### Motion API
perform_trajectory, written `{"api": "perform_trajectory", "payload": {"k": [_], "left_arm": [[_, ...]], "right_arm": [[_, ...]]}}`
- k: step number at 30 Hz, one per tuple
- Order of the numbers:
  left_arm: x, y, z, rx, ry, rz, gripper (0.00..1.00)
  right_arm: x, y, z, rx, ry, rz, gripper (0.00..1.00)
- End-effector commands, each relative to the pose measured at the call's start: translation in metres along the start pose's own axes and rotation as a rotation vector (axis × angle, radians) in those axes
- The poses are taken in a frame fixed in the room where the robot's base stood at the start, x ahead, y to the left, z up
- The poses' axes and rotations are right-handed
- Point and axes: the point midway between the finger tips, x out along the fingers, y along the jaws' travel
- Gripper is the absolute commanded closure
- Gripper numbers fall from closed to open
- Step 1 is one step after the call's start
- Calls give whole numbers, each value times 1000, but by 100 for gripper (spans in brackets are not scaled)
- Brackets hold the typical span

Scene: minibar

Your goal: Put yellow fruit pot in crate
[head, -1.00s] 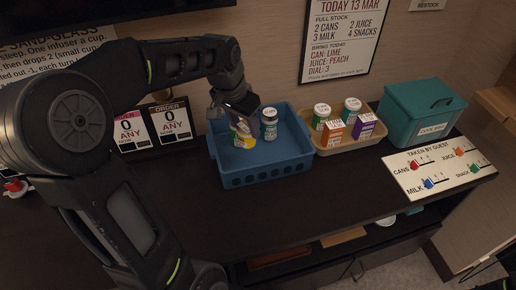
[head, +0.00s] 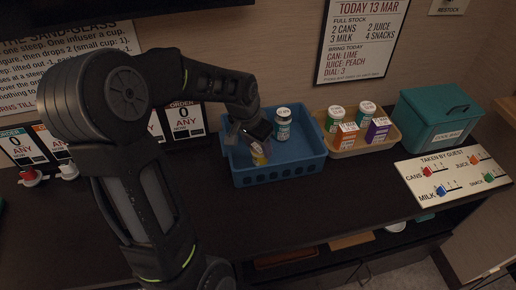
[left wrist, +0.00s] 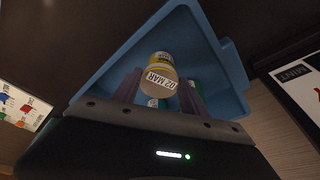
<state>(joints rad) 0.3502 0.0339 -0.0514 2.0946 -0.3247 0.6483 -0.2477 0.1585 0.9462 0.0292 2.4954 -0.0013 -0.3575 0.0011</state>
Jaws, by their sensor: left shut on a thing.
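The yellow fruit pot (head: 258,156) has a pale lid and is inside the blue crate (head: 277,175), near its front left. In the left wrist view the yellow pot (left wrist: 160,60) shows its lid marked "02 MAR". My left gripper (head: 251,140) reaches down into the crate and is shut on the pot. Its fingers stand on both sides of the pot in the left wrist view. Whether the pot touches the crate floor is hard to tell. A white-and-green can (head: 283,125) stands in the crate behind the pot. My right gripper is not in view.
A tan tray (head: 349,152) with cans and juice cartons stands right of the crate. A teal cool box (head: 440,122) is farther right. A marker board (head: 453,176) lies on the counter in front of it. The counter in front of the crate (head: 300,215) is clear.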

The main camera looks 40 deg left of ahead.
Motion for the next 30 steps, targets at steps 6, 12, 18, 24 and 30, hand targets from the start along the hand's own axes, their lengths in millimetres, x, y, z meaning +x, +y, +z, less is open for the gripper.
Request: {"api": "perform_trajectory", "payload": {"k": [6, 12, 18, 24, 30], "left_arm": [[16, 0, 4, 1, 1, 0, 95], [16, 0, 4, 1, 0, 0, 95], [18, 0, 5, 1, 0, 0, 41], [18, 0, 5, 1, 0, 0, 28], [17, 0, 5, 1, 0, 0, 28]], "right_arm": [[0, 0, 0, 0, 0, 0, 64], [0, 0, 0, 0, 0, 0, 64], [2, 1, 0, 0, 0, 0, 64], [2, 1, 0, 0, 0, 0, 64], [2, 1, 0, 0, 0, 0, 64]]}}
